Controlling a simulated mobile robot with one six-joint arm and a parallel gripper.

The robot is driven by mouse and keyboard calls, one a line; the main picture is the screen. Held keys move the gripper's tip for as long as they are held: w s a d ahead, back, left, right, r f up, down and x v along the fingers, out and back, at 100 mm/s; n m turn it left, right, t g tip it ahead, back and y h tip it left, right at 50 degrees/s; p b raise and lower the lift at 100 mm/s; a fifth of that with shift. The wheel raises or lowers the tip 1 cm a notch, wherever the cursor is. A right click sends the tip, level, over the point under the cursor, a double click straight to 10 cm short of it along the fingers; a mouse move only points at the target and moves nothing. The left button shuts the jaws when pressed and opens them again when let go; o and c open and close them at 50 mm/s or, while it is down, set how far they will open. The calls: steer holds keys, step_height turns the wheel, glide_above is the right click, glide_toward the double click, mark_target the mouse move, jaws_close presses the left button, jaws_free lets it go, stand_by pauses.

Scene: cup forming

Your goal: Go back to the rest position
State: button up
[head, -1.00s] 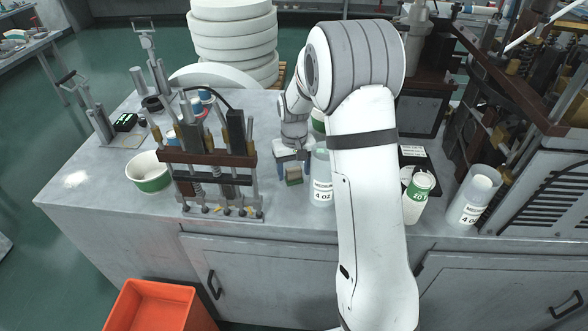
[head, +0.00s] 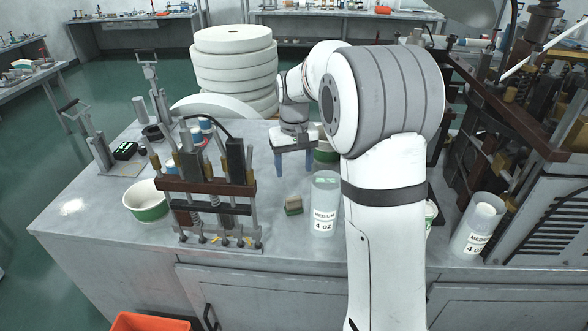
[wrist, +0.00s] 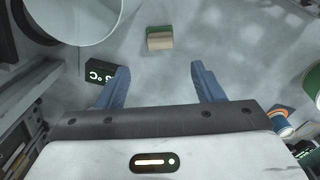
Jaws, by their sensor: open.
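My gripper (head: 294,162) is open and empty above the metal table, with its blue fingers pointing down. In the wrist view the two blue fingers (wrist: 161,88) stand wide apart with nothing between them. A small green and tan block (head: 293,206) lies on the table below and in front of my gripper. It also shows in the wrist view (wrist: 159,38), beyond the fingertips. My white arm covers part of the table's right side.
A clear container marked MEDIUM 4 OZ (head: 325,205) stands right of the block. A rack with upright rods (head: 210,190) and a white-green bowl (head: 146,200) stand left. Another MEDIUM container (head: 478,225) is at the right. An orange bin (head: 150,321) sits on the floor.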

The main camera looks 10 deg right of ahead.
steer(key=s+r+t, duration=0.1)
steer(key=s+r, duration=0.1)
steer(key=s, duration=1.2)
steer(key=s+r+t, duration=0.1)
steer(key=s+t, duration=0.1)
steer(key=s, duration=1.2)
steer(key=shift+r+m, duration=0.35)
steer(key=shift+m, duration=0.05)
steer(key=shift+s+d+f, duration=0.1)
steer(key=shift+s+f, duration=0.15)
steer(key=shift+s, duration=0.15)
steer(key=shift+c, duration=0.2)
